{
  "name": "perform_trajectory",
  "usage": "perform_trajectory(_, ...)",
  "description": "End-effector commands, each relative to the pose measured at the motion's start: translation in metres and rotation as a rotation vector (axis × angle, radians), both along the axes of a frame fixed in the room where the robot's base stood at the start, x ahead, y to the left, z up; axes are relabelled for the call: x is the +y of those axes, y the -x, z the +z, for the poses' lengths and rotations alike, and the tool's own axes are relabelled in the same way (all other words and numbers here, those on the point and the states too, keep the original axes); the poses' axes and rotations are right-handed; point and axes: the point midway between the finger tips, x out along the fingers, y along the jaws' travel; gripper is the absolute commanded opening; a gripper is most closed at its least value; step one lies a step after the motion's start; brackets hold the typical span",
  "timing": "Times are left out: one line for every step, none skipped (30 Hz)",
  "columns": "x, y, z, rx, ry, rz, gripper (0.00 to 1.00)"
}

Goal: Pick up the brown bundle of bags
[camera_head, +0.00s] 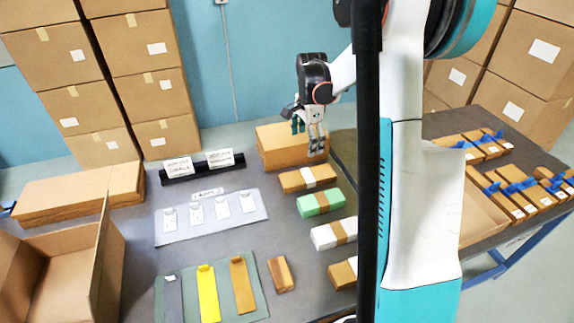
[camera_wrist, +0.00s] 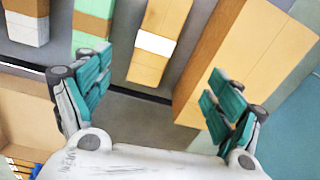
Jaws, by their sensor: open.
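A brown bundle with a white band (camera_head: 292,181) lies flat on the grey table, at the back of a row of banded bundles. In the wrist view the brown bundle (camera_wrist: 165,22) lies at the top middle, between the two fingers in the picture. My gripper (camera_head: 311,140) is above the back of the table, in front of the cardboard box in the head view. In the wrist view my gripper (camera_wrist: 156,80) has its fingers wide apart with nothing between them. It appears apart from the bundle.
A long cardboard box (camera_head: 280,150) lies behind the brown bundle, close to one finger in the wrist view (camera_wrist: 228,60). A green bundle (camera_head: 313,204), a white bundle (camera_head: 323,238) and another brown one (camera_head: 342,275) lie nearer. A black label rail (camera_head: 200,168) stands left.

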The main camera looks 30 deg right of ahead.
Motion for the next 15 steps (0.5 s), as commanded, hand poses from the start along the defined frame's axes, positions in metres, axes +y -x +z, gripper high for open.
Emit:
perform_trajectory(-0.009,0.003,-0.009,0.014,-0.008,-0.043,0.86)
perform_trajectory(-0.012,0.004,-0.013,0.023,-0.012,-0.064,0.86)
perform_trajectory(-0.015,0.006,-0.018,0.032,-0.017,-0.087,0.86)
perform_trajectory(-0.017,0.007,-0.021,0.036,-0.020,-0.099,0.86)
perform_trajectory(-0.018,0.008,-0.024,0.040,-0.021,-0.109,0.86)
perform_trajectory(-0.020,0.009,-0.028,0.043,-0.023,-0.120,0.86)
perform_trajectory(-0.021,0.009,-0.032,0.045,-0.024,-0.126,0.86)
perform_trajectory(-0.021,0.009,-0.035,0.046,-0.025,-0.129,0.86)
perform_trajectory(-0.021,0.010,-0.041,0.047,-0.025,-0.130,0.86)
perform_trajectory(-0.021,0.010,-0.046,0.047,-0.025,-0.130,0.86)
perform_trajectory(-0.021,0.010,-0.052,0.047,-0.025,-0.130,0.86)
perform_trajectory(-0.021,0.010,-0.060,0.047,-0.025,-0.129,0.86)
perform_trajectory(-0.021,0.009,-0.066,0.047,-0.025,-0.129,0.86)
perform_trajectory(-0.021,0.010,-0.072,0.046,-0.025,-0.129,0.86)
perform_trajectory(-0.021,0.010,-0.080,0.046,-0.025,-0.128,0.86)
